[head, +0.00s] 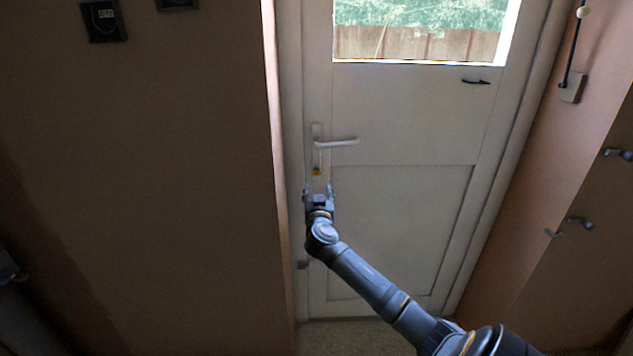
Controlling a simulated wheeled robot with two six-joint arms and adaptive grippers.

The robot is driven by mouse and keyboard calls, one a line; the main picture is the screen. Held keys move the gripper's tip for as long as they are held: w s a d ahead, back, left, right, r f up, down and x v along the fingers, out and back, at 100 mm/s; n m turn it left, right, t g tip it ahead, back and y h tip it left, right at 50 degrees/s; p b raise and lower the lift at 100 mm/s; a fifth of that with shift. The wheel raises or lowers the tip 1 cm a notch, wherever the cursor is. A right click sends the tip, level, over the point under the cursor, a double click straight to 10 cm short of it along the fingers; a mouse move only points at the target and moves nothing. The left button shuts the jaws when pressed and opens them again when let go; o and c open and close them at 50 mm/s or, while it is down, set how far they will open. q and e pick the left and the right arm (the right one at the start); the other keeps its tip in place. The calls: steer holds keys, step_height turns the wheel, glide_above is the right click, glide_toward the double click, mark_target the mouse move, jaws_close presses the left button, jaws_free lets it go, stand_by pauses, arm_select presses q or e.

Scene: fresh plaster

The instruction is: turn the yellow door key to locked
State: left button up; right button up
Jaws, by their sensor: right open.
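The yellow door key (317,171) sits in the lock plate below the white lever handle (337,143) on the left side of the white door (400,115). The key is small, and I cannot tell which way it is turned. My right gripper (318,187) is open just below the key, with its fingers pointing up toward it. No contact with the key can be made out. My left gripper is not in view.
A brown wall (170,170) stands close on the left of the door frame. On the right wall are hooks (580,223) and a cord with a bead and plate (572,87). A dark handle (476,81) sits under the door's window (418,30).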

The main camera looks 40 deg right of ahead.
mark_target(317, 172)
steer(key=x, duration=1)
steer(key=shift+w+f, duration=0.15)
steer(key=shift+d, duration=0.15)
jaws_close()
